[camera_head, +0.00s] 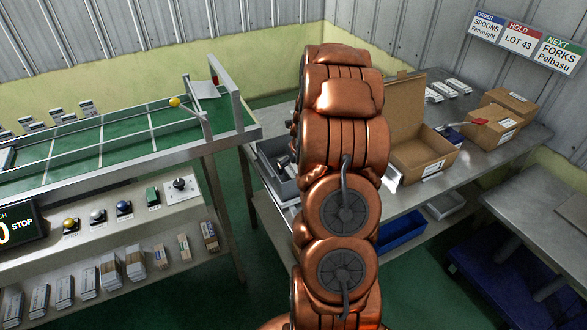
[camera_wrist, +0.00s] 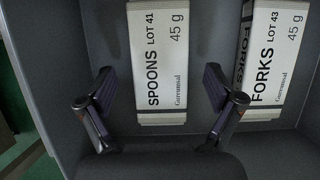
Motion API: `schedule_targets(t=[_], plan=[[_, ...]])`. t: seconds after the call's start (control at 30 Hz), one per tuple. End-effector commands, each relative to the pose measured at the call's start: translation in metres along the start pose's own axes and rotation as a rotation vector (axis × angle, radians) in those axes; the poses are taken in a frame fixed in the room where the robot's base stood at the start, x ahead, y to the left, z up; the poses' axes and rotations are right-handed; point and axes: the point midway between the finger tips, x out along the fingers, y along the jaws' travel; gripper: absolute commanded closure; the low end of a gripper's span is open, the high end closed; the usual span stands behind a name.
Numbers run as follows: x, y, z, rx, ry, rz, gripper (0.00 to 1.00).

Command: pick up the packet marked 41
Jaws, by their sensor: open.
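The packet marked 41 (camera_wrist: 160,70) is white with black print, "SPOONS LOT 41". It lies in a dark grey bin (camera_wrist: 60,60) in the wrist view, its lettered end toward my gripper (camera_wrist: 158,82). My gripper is open, with one finger on each side of the packet's near end in the picture. No contact shows, and I cannot tell the height gap. A second packet, "FORKS LOT 43" (camera_wrist: 275,60), lies to the right, outside the right finger.
The bin's left wall stands close to my left finger. A green-topped conveyor bench (camera_head: 120,140) is at the left.

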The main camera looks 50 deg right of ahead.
Motion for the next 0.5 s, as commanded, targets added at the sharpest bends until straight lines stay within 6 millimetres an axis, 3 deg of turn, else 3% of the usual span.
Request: schedule_targets(t=[0.33,0.5], plan=[[0.0097,0.0001,-0.0002,0.0,0.0,-0.001,0.08],[0.0095,0.0,0.0,0.0,-0.001,-0.001,0.24]])
